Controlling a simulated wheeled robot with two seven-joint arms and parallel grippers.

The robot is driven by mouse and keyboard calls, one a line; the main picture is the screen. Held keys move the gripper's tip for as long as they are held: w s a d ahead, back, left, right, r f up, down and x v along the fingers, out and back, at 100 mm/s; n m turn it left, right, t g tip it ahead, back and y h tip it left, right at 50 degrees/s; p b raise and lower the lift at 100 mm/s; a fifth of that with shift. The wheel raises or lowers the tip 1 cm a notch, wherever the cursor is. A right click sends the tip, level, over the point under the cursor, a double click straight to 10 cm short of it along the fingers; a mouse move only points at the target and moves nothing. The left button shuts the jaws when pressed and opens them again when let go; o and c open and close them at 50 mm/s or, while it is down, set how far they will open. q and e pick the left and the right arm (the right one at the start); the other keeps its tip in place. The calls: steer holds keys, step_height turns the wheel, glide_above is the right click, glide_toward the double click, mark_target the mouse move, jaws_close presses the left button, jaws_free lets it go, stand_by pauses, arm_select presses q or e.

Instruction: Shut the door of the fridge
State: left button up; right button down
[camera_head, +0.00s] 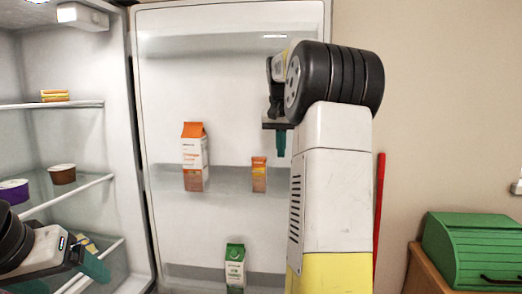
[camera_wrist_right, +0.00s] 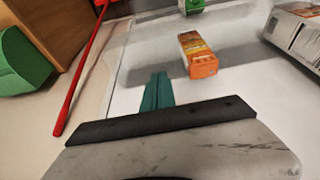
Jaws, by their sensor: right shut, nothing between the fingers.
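The fridge door (camera_head: 225,70) stands wide open in the head view, its white inner side with clear shelves facing me. The fridge interior (camera_head: 60,135) lies open at the left. My right gripper (camera_head: 281,143) is shut and empty in front of the door's inner side, near its right part. In the right wrist view its teal fingertips (camera_wrist_right: 157,92) are together over the pale door panel; I cannot tell if they touch it. My left gripper (camera_head: 95,262) is low at the left, in front of the fridge shelves; its jaw opening is unclear.
The door holds an orange-topped carton (camera_head: 195,158), a small orange box (camera_head: 259,175) and a green carton (camera_head: 235,268). Tubs (camera_head: 62,174) stand on a fridge shelf. A red pole (camera_head: 379,210) and a green bread box (camera_head: 470,250) are at the right.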

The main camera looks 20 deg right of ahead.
mark_target(280, 166)
steer(key=x, duration=0.6)
steer(key=shift+a+f, duration=0.1)
steer(key=shift+f, duration=0.3)
steer(key=shift+s+a+r, duration=0.1)
steer(key=shift+s+a, duration=0.35)
steer(key=shift+s, duration=0.4)
steer(key=shift+s+a, duration=0.4)
steer(key=shift+s, duration=0.4)
